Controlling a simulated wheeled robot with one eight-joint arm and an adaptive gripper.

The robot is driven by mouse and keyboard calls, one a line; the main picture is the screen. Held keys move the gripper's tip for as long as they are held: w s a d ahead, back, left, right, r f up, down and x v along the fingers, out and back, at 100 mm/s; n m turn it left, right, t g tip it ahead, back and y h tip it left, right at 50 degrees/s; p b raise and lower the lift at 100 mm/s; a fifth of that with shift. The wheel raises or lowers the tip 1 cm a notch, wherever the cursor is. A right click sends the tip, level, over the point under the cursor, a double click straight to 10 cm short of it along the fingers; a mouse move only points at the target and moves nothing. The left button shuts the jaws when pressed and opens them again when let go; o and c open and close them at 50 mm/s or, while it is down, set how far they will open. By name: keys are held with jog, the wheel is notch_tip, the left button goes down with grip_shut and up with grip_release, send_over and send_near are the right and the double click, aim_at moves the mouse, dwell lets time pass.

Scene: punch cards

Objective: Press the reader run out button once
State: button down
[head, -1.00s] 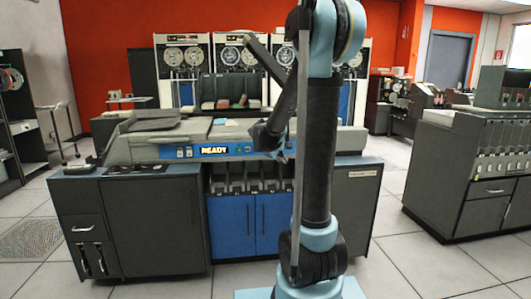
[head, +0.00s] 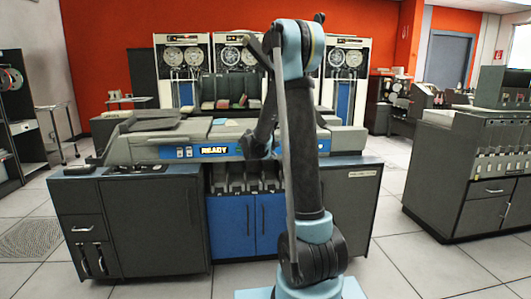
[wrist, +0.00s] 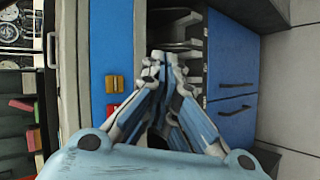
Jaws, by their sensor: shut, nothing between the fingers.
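The card reader's blue control panel (head: 236,150) runs across the machine's front, with a lit READY sign (head: 214,150). In the wrist view the panel (wrist: 100,45) is a vertical blue strip, carrying a yellow-orange button pair (wrist: 115,83) and a small dark reddish piece (wrist: 112,108). No label is readable there, so I cannot tell which is the reader run out button. My gripper (wrist: 166,62) is shut and empty, its fingertips to the right of the yellow-orange pair; contact is not visible. In the head view my gripper (head: 255,148) is before the panel, covering part of it.
Below the panel are open card slots (head: 240,178) and blue doors (head: 235,225). Dark cabinets (head: 155,225) flank them. A grey machine (head: 465,170) stands at the right. The tiled floor (head: 400,265) between is clear.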

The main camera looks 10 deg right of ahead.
jog(key=w, duration=0.8)
jog(key=shift+w, duration=0.3)
jog(key=shift+w, duration=0.15)
dwell(1.2)
jog(key=shift+w+r, duration=0.1)
jog(key=shift+w, duration=0.15)
jog(key=shift+w, duration=0.4)
dwell(0.9)
jog(key=shift+s, duration=0.85)
jog(key=s, duration=0.5)
dwell(0.6)
